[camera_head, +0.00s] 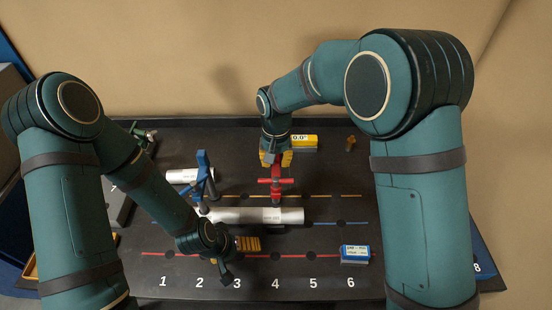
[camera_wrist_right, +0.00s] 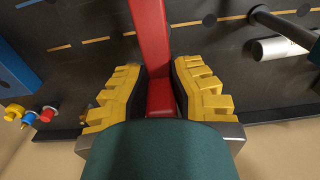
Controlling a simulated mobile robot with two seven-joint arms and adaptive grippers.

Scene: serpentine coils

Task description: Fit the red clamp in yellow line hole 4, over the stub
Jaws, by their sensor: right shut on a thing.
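The red clamp (camera_head: 277,184) is upright near the middle of the yellow line (camera_head: 322,196), just behind a long white pipe (camera_head: 240,215). My right gripper (camera_head: 276,158) is shut on the clamp's upper part. In the right wrist view, the red clamp (camera_wrist_right: 154,60) runs between the two yellow fingers (camera_wrist_right: 158,90). Its lower end is cut off there, so I cannot tell whether it sits in a hole. A short white cylinder (camera_head: 183,176) lies at the back left. My left gripper (camera_head: 245,244) is low, in front of the pipe; its jaw opening is unclear.
A blue clamp (camera_head: 206,176) stands left of the red one. A yellow-topped box (camera_head: 304,141) is behind on the right, and a blue-and-white box (camera_head: 354,254) is at the front right. Numbers mark the board's (camera_head: 330,178) front edge. The board's back right is mostly clear.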

